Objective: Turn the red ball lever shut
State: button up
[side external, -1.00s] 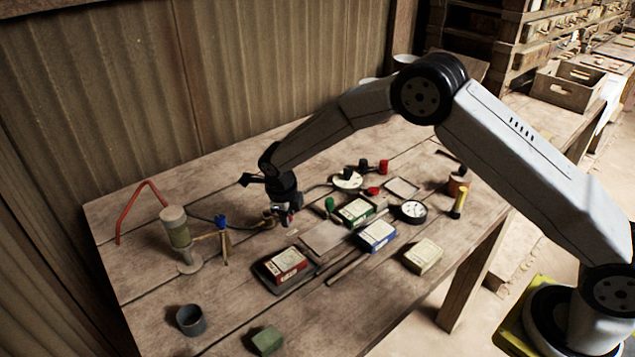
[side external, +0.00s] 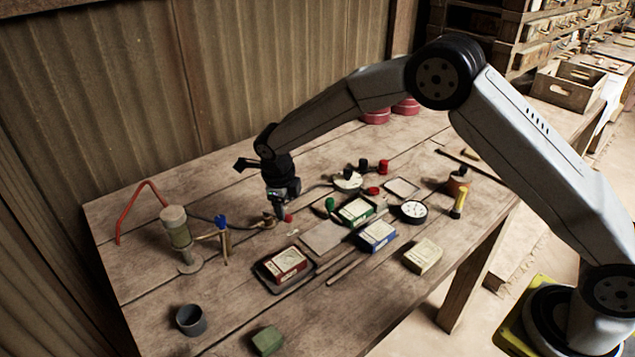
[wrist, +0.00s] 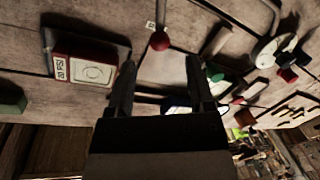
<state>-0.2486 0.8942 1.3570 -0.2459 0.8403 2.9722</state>
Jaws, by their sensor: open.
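The red ball (side external: 288,218) is the end of a short lever beside a brass fitting (side external: 268,219) in the hose line. In the wrist view the red ball (wrist: 160,41) sits ahead of the fingertips, roughly midway between them, with its thin stem running up the picture. My gripper (side external: 281,214) is open and empty, pointing down, close to the ball. In the wrist view my gripper (wrist: 159,62) has its two dark fingers apart, with nothing between them. Whether a finger touches the ball I cannot tell.
A red box (side external: 287,264) on a dark tray, a green box (side external: 356,211) and a blue box (side external: 377,236) lie nearby. A pump-like cylinder (side external: 178,235) stands left with a blue-topped valve (side external: 221,224). A gauge (side external: 413,211) lies right.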

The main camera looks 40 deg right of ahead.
aim_at(290, 215)
jog(key=shift+s+a+r, duration=0.1)
jog(key=shift+a+r, duration=0.05)
jog(key=shift+r, duration=0.65)
jog(key=shift+s+a+r, duration=0.1)
jog(key=shift+a+r, duration=0.05)
jog(key=shift+r, duration=0.65)
jog(key=c, duration=0.9)
jog(key=n, duration=0.2)
jog(key=d+r+n, duration=0.1)
jog(key=n, duration=0.1)
jog(key=d+n+h, duration=0.1)
jog(key=n, duration=0.1)
jog(key=shift+w+r+n, duration=0.3)
jog(key=shift+w, duration=0.05)
grip_shut()
jog(key=n, duration=0.2)
jog(key=d+r+n, duration=0.1)
jog(key=n, duration=0.1)
jog(key=d+n+h, duration=0.1)
jog(key=n, duration=0.2)
jog(key=shift+w+r+g, duration=0.3)
jog(key=shift+w+r, duration=0.05)
jog(key=shift+r, duration=0.05)
